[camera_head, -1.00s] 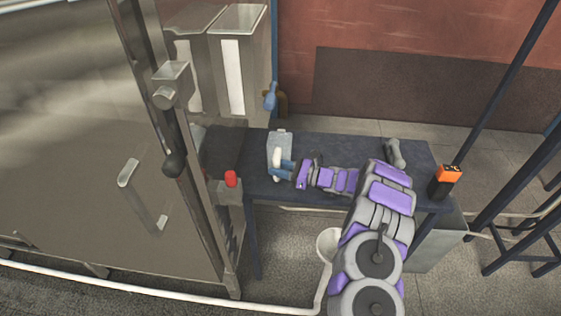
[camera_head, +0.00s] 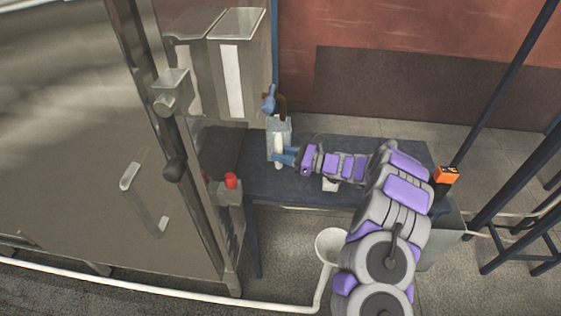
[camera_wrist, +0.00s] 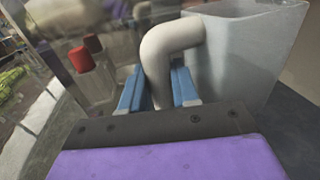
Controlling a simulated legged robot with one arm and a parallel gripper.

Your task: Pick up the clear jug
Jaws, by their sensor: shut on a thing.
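The clear jug (camera_head: 281,126) is a translucent grey container with a white handle (camera_head: 278,150). In the wrist view the jug (camera_wrist: 250,50) stands at the upper right, and its thick handle (camera_wrist: 171,48) curves down between the blue fingers. My gripper (camera_head: 281,157) is shut on the handle. It also shows in the wrist view (camera_wrist: 158,88), with a finger on each side of the handle. The jug is upright and appears raised off the table. The lower end of the handle is hidden by my gripper.
The dark table (camera_head: 270,187) lies below the jug. A steel machine with a red button (camera_head: 231,180) stands to the left. A blue-handled valve (camera_head: 269,102) is just behind the jug. A white bucket (camera_head: 330,244) is on the floor in front.

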